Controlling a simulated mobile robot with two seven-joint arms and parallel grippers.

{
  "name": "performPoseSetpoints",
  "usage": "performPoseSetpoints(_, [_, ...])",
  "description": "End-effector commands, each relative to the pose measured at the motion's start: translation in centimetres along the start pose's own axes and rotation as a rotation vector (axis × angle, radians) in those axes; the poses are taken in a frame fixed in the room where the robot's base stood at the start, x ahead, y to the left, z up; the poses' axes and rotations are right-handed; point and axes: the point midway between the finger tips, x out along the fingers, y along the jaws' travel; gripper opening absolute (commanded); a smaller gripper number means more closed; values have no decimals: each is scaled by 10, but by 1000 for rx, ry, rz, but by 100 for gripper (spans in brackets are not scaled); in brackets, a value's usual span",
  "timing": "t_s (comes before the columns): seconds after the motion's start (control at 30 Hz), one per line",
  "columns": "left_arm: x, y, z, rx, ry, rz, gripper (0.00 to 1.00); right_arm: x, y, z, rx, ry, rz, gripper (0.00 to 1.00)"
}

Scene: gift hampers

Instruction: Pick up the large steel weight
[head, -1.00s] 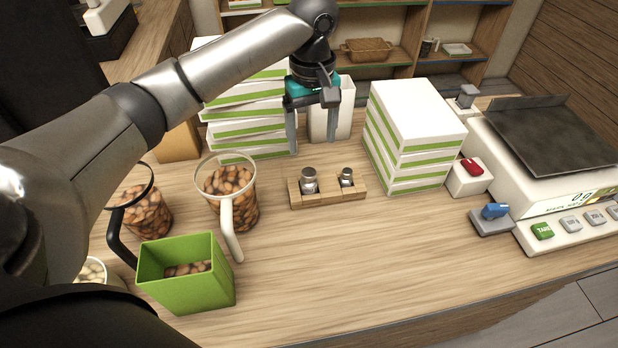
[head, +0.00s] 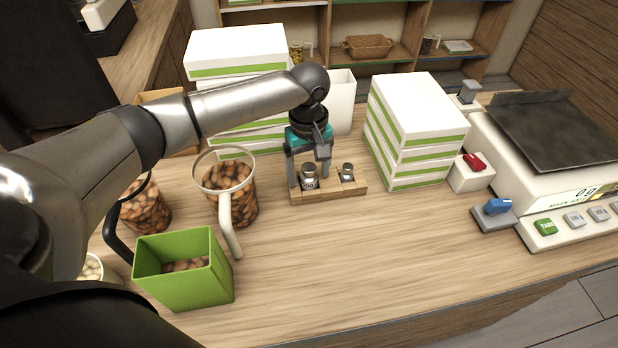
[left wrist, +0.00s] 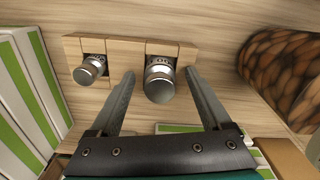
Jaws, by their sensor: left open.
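The large steel weight (head: 309,177) stands upright in the left slot of a small wooden block (head: 328,191) on the counter. A smaller steel weight (head: 347,172) stands in the right slot. My left gripper (head: 308,183) is open and empty of any grip, pointing down over the block, its fingers low at the large weight. In the left wrist view the large weight (left wrist: 159,82) shows between the two open fingers (left wrist: 160,85), with a gap on each side. The small weight (left wrist: 90,69) lies outside the fingers. My right gripper is not in view.
A glass pitcher of nuts (head: 230,190) and a green bin (head: 184,272) stand to the left. Stacks of white-and-green boxes (head: 418,105) rise behind and to the right. A scale (head: 555,130) is at far right. The front counter is clear.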

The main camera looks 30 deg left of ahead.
Motion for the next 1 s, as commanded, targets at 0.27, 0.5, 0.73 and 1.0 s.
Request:
performPoseSetpoints(0.27, [0, 0, 0, 0, -1, 0, 66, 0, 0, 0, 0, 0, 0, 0])
performPoseSetpoints(0.5, [-1, 0, 0, 0, -1, 0, 39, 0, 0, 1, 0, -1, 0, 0])
performPoseSetpoints(0.73, [-1, 0, 0, 0, -1, -1, 13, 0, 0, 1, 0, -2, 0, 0])
performPoseSetpoints(1.0, [-1, 0, 0, 0, -1, -1, 0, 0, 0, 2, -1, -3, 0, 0])
